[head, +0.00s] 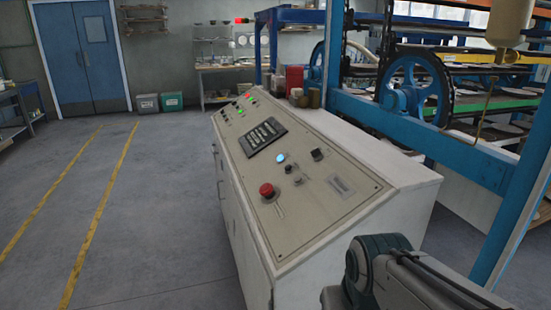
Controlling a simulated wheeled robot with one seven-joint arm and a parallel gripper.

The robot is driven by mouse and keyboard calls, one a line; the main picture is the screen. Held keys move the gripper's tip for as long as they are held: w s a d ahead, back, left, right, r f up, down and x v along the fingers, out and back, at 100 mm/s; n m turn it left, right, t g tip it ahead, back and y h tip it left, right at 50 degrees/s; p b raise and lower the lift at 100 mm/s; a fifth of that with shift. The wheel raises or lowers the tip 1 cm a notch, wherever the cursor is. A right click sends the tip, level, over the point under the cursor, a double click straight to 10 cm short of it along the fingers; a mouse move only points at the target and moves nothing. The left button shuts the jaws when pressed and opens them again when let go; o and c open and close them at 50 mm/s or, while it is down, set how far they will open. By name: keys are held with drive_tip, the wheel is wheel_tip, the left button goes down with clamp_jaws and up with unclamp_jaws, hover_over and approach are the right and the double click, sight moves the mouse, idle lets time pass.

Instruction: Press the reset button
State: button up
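A beige control panel (330,210) slopes along the top of a white cabinet in the middle of the head view. A round blue-white lit button (281,158) sits near its middle. A red mushroom button (267,190) stands nearer, to the lower left. A small black knob (289,168) and a black square switch (317,154) are close to the lit button. The labels are too small to read, so I cannot tell which control is marked reset. Part of my arm shows at the bottom right, beside the cabinet's near end. My gripper is not in view.
A dark keypad or display (263,137) and several small lit buttons are farther up the panel. A blue machine frame (470,160) with a large wheel (415,85) stands behind and right of the cabinet. The floor (130,240) left of the cabinet is clear.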

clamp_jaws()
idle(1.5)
